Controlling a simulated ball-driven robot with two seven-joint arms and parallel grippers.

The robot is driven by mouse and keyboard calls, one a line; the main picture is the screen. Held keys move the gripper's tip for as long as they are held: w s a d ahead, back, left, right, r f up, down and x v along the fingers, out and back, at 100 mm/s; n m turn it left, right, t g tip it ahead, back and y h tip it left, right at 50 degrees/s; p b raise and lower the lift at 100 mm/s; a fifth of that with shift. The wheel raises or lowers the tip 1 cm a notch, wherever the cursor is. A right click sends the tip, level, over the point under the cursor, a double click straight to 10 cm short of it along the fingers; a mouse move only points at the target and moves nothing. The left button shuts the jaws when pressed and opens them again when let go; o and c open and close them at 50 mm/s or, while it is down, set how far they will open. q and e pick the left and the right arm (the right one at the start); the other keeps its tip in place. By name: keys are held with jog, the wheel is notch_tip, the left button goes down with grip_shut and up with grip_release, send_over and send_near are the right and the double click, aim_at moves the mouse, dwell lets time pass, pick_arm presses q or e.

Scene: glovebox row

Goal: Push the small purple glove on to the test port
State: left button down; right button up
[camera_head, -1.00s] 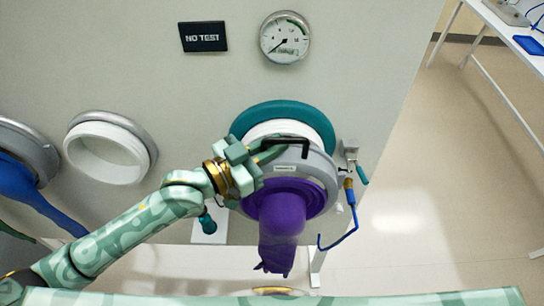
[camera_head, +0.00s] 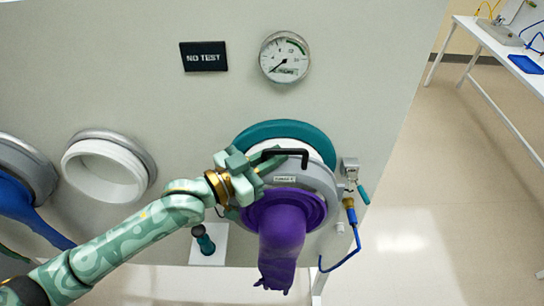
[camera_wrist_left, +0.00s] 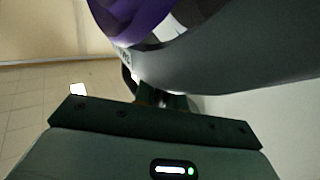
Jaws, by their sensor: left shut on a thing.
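The purple glove (camera_head: 280,238) hangs fingers down from a grey ring (camera_head: 318,176) with a black handle (camera_head: 285,154). The ring stands in front of the test port, whose teal flange (camera_head: 287,129) shows behind it. A narrow strip of white collar (camera_head: 316,154) shows between flange and ring. My left gripper (camera_head: 262,163) is shut at the handle's left side; its fingertips are partly hidden. In the left wrist view the purple glove (camera_wrist_left: 130,18) and grey ring (camera_wrist_left: 225,55) are close above the gripper (camera_wrist_left: 160,100). My right gripper is not in view.
A "NO TEST" display (camera_head: 204,57) and a round gauge (camera_head: 285,57) are on the wall above. An open white port (camera_head: 104,172) and a blue glove (camera_head: 28,207) are at left. A valve (camera_head: 350,170) with blue hose (camera_head: 344,254) is close right of the ring.

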pick_arm(q)
jog(key=shift+w+b, duration=0.3)
jog(key=shift+w, duration=0.4)
dwell(0.3)
jog(key=shift+w+f+b, duration=0.15)
jog(key=shift+w+b, duration=0.75)
jog(key=shift+w, duration=0.7)
dwell(0.5)
